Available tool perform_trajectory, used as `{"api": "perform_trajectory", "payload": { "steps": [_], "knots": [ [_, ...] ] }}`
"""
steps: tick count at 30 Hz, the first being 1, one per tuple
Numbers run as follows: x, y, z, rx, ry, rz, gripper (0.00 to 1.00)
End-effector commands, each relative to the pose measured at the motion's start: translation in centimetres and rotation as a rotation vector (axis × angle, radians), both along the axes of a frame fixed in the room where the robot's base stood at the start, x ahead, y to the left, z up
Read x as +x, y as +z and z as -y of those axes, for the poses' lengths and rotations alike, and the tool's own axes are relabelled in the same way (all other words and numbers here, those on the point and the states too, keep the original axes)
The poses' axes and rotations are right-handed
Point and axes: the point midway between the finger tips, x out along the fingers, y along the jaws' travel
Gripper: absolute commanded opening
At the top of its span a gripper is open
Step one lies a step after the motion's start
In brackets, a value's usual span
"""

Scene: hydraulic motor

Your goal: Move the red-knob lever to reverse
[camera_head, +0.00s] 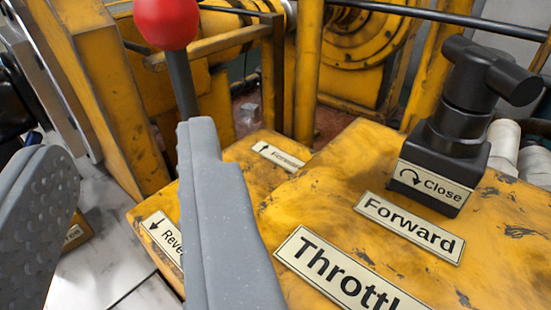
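The lever (182,85) has a dark shaft with a round red knob (166,22) on top, at the upper left. It stands nearly upright, leaning slightly left in the picture. Its lower shaft and base are hidden behind the right grey finger of my gripper (126,138). My gripper is open, with its fingers wide apart and nothing visibly held between them. I cannot tell whether the right finger touches the shaft. A "Reverse" plate (163,238), partly covered by that finger, lies on the yellow housing at the lower left. A small "Forward" plate (277,155) lies farther back.
A black valve handle (465,120) with a "Close" label stands at the right on the yellow housing (490,260). Larger "Forward" (410,227) and "Throttle" (335,268) plates lie in front. Yellow posts and machinery (307,70) stand behind the lever.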

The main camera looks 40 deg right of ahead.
Motion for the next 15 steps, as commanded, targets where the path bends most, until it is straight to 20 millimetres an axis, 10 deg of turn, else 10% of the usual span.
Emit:
{"api": "perform_trajectory", "payload": {
  "steps": [15],
  "knots": [
    [3.1,-2.5,2.5,-0.034,-0.034,0.009,0.31]
  ]
}}
